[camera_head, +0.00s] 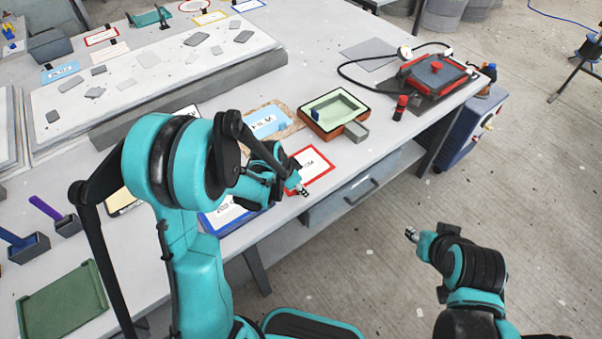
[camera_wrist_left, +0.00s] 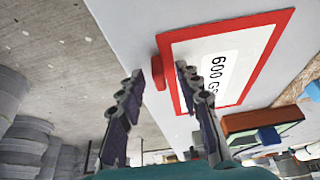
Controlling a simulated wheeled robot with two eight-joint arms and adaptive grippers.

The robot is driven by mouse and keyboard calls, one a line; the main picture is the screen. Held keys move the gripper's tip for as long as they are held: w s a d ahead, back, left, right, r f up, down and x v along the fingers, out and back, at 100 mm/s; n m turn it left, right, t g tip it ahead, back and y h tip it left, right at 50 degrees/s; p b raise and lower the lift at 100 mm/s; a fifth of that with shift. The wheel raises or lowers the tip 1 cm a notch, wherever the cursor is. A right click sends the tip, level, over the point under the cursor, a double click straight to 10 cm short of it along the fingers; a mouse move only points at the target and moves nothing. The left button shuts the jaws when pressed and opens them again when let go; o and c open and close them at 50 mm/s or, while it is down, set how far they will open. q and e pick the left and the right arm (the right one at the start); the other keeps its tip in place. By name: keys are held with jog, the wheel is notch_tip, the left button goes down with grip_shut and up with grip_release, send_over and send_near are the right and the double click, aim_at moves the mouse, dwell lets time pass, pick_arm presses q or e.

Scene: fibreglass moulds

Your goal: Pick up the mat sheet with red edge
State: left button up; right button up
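The mat sheet with red edge (camera_head: 314,162) lies flat near the front edge of the table. It is white with a printed label. In the left wrist view the sheet (camera_wrist_left: 257,58) shows its red border and a red tab (camera_wrist_left: 158,73) on its near side. My left gripper (camera_head: 302,190) is over the sheet's front corner in the head view. In the wrist view its two fingers (camera_wrist_left: 158,78) are apart, one on each side of the tab, with no clear contact. My right gripper (camera_head: 411,234) is off the table over the floor; its opening is too small to judge.
A blue-edged sheet (camera_head: 228,215) lies left of it, partly behind my arm. A blue FILM sheet (camera_head: 268,121) on a brown board and a green-lined mould (camera_head: 336,108) stand behind. A drawer handle (camera_head: 361,190) projects below the table.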

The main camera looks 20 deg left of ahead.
pick_arm(q)
grip_shut()
jog(key=shift+r, duration=0.1)
jog(key=shift+r, duration=0.4)
jog(key=r, duration=0.1)
jog(key=r+p, duration=0.2)
jog(key=r, duration=0.1)
jog(key=shift+s+d, duration=0.1)
jog(key=shift+d, duration=0.2)
jog(key=d+r+p, duration=0.3)
jog(key=d+r, duration=0.3)
jog(key=d, duration=0.5)
jog(key=shift+s, duration=0.2)
